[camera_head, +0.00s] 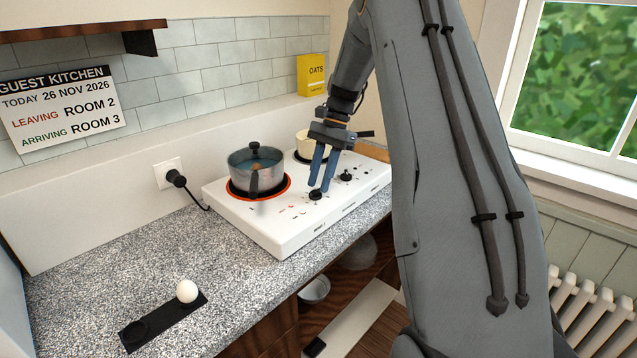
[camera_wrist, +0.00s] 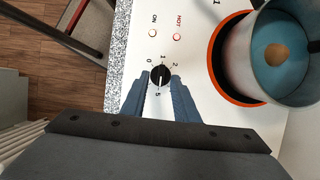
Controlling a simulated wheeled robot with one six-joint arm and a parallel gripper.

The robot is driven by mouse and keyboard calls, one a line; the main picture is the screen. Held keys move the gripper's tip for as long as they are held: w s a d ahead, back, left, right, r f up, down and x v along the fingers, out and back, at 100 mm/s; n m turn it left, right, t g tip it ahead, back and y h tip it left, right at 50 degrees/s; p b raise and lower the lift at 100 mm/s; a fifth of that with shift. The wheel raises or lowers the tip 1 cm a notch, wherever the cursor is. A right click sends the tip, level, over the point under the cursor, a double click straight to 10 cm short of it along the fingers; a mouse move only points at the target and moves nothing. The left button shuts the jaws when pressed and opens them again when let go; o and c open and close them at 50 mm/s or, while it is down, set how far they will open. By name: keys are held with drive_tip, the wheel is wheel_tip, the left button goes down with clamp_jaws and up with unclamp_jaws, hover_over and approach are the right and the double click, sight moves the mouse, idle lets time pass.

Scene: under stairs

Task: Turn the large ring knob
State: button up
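The white hotplate (camera_head: 285,240) stands on the speckled counter. A black knob (camera_head: 316,195) sits on its front strip beside the pot's ring; in the wrist view the same knob (camera_wrist: 160,75) has a scale with 0, 1, 2 and 5 readable. A second black knob (camera_head: 346,176) is farther right. The large ring (camera_head: 233,192) shows orange around the pot's base. My gripper (camera_head: 322,188) points down at the first knob. In the wrist view my gripper's fingertips (camera_wrist: 160,78) lie on either side of the knob, very close; I cannot tell whether they press on it.
A lidded pot (camera_head: 255,172) stands on the large ring, its handle toward the front. A cream pot (camera_head: 308,144) stands on the rear ring behind my gripper. A plug (camera_head: 177,179) and cord are at the wall.

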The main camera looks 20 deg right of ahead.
drive_tip(key=b+v, duration=0.2)
drive_tip(key=v, duration=0.5)
drive_tip(key=shift+a+f, duration=0.1)
drive_tip(key=shift+a, duration=0.05)
